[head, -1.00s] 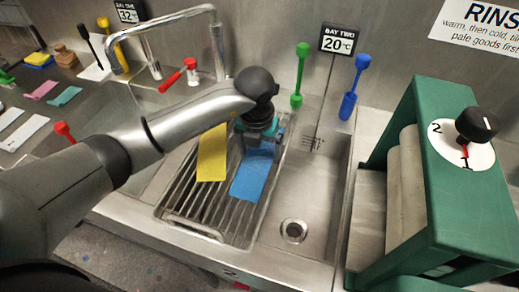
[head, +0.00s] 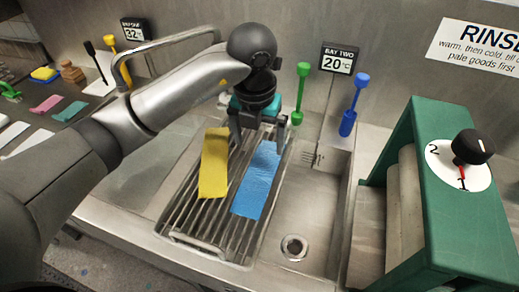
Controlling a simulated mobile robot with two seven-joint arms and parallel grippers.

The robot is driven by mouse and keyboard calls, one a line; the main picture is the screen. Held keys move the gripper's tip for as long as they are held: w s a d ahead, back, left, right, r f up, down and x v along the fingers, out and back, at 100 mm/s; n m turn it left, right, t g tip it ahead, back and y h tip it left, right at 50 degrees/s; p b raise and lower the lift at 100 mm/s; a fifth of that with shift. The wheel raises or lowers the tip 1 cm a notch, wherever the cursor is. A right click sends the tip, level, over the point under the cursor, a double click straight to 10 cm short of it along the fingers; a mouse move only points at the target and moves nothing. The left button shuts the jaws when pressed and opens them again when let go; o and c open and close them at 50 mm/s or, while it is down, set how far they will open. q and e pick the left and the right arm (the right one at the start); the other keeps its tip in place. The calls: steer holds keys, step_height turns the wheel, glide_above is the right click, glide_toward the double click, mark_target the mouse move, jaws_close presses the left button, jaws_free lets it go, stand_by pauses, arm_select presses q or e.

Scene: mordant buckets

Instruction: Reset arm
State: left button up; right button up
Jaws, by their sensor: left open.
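My left arm reaches in from the left across the sink. My left gripper (head: 258,124) is open above the far end of the drying rack, its fingers pointing down. A blue cloth (head: 257,180) lies on the rack just in front of the gripper, apart from the fingers as far as I can tell. A yellow cloth (head: 214,163) lies on the rack to the left of the blue one. The metal rack (head: 200,236) spans the left part of the sink. My right gripper is not in view.
A green roller machine (head: 455,225) with a dial (head: 459,166) stands at the right. The empty sink bay (head: 315,215) lies beside the rack. A green plunger-like tool (head: 299,95) and a blue one (head: 354,104) stand at the back. The tap (head: 165,48) is behind my arm.

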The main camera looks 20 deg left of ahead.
arm_select(q)
steer(key=shift+s+r, duration=0.1)
steer(key=shift+r, duration=0.3)
